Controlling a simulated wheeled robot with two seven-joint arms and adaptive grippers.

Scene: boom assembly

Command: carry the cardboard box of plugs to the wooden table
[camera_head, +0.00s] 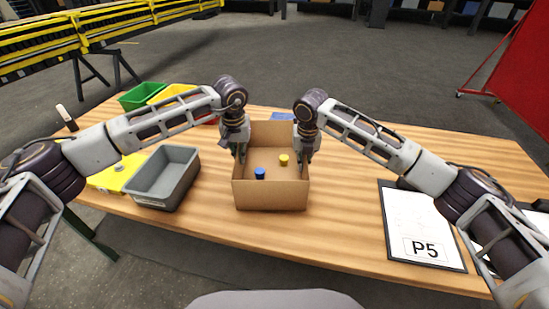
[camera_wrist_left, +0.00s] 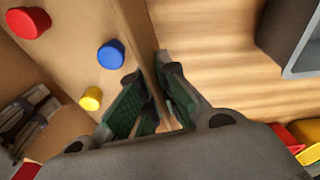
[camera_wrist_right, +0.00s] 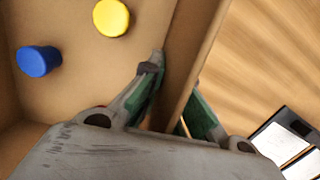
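The open cardboard box (camera_head: 270,195) is over the middle of the wooden table (camera_head: 340,240) and appears to rest on it. In the head view a blue plug (camera_head: 260,173) and a yellow plug (camera_head: 283,159) show inside; the left wrist view also shows a red plug (camera_wrist_left: 29,22). My left gripper (camera_head: 238,156) has its fingers closed on either side of the box's left wall (camera_wrist_left: 133,28). My right gripper (camera_head: 304,157) has its fingers closed on either side of the right wall (camera_wrist_right: 188,45). Parts of the outer fingers are hidden.
A grey bin (camera_head: 163,180) stands left of the box, with green (camera_head: 138,97) and yellow (camera_head: 170,92) bins behind it. A P5 sheet (camera_head: 422,225) lies at the right. Table in front of and right of the box is bare. A red screen (camera_head: 515,80) stands beyond.

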